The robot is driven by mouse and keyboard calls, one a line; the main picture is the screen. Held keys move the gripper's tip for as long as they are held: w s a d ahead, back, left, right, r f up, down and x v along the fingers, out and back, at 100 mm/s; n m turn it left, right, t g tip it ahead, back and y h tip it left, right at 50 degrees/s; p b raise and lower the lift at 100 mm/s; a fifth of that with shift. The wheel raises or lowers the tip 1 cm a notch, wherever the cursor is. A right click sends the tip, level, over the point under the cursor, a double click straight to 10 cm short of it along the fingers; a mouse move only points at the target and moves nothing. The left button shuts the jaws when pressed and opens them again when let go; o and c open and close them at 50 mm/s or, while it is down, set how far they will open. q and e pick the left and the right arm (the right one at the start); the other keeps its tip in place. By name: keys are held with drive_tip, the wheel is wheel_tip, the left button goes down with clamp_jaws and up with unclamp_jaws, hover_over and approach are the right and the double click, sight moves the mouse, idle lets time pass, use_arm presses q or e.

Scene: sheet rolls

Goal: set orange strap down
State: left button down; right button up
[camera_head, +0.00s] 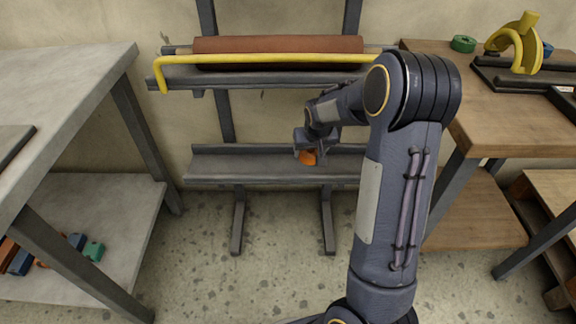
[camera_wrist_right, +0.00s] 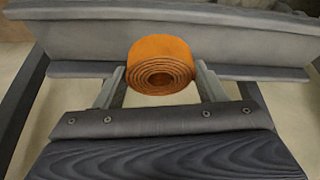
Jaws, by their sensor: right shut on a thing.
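The orange strap (camera_wrist_right: 160,65) is a rolled coil. In the right wrist view it sits between the two fingers of my right gripper (camera_wrist_right: 161,84), which is shut on it. In the head view the strap (camera_head: 307,157) shows as a small orange patch under my right gripper (camera_head: 306,150), in front of the rack's lower grey shelf (camera_head: 235,165). In the wrist view the strap overlaps the grey shelf (camera_wrist_right: 230,45) behind it; I cannot tell whether it touches the shelf. My left gripper is not in view.
The rack's upper shelf (camera_head: 225,78) carries a brown roll (camera_head: 278,45) behind a yellow bar (camera_head: 260,58). A grey table (camera_head: 70,85) stands left and a wooden table (camera_head: 500,120) right, with a green roll (camera_head: 463,43) and a yellow tool (camera_head: 518,45). The visible lower shelf is bare.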

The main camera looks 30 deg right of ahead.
drive_tip(key=w+f+b, duration=0.1)
drive_tip(key=w+f, duration=0.2)
drive_tip(key=w, duration=0.2)
drive_tip(key=b, duration=0.2)
approach(289, 163)
drive_tip(key=shift+w+d+f, duration=0.6)
drive_tip(key=shift+f, duration=0.2)
drive_tip(key=shift+w+f, duration=0.35)
drive_tip(key=shift+f, duration=0.05)
drive_tip(key=shift+w+a+f+b, duration=0.1)
drive_tip(key=shift+f+b, duration=0.7)
drive_tip(key=shift+f, duration=0.75)
drive_tip(key=shift+f, duration=0.2)
drive_tip(key=o, duration=1)
